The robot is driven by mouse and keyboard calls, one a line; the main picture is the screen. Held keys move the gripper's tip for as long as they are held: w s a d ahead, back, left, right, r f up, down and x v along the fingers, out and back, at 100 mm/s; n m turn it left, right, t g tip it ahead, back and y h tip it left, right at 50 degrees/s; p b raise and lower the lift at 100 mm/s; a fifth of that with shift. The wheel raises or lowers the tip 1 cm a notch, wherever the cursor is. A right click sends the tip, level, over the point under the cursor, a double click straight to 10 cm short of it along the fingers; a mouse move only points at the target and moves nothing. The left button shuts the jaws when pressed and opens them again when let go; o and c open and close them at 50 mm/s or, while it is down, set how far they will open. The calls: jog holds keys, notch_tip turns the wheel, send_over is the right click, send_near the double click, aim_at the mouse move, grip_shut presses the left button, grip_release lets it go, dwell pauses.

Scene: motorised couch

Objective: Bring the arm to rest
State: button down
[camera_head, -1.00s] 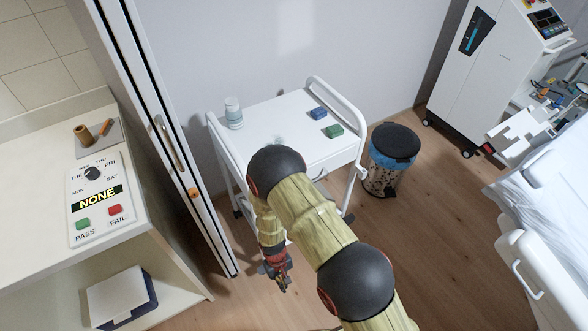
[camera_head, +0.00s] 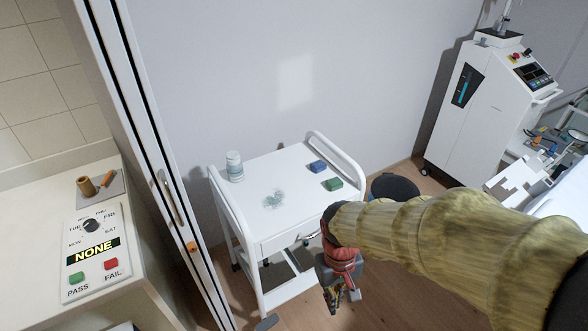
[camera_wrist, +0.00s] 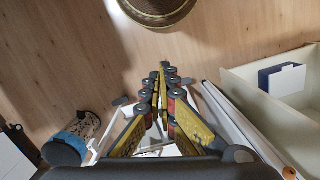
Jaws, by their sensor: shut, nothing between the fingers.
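My arm (camera_head: 450,240) reaches in from the right edge of the head view, its forearm about level across the lower right. My gripper (camera_head: 335,303) hangs from its end, pointing down, in front of the white trolley (camera_head: 290,165). In the wrist view my gripper (camera_wrist: 161,72) has its fingers together with nothing between them, above the wooden floor (camera_wrist: 60,50). The gripper touches nothing that I can see.
The trolley carries a white bottle (camera_head: 234,166), a blue block (camera_head: 318,167) and a green block (camera_head: 333,184). A bin (camera_wrist: 80,130) stands beside it. A white machine (camera_head: 480,110) stands at right.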

jog(key=s+d+r+m+t, duration=0.1)
jog(key=d+r+t, duration=0.1)
jog(key=r, duration=0.4)
jog(key=s+d+r+m+t, duration=0.1)
jog(key=s+d+r+t, duration=0.1)
jog(key=d+r, duration=0.2)
jog(key=s+d+r+m+t, duration=0.1)
jog(key=s+d+r+t, duration=0.1)
jog(key=r, duration=0.6)
jog(key=shift+d+r+t, duration=0.4)
jog(key=shift+d, duration=0.35)
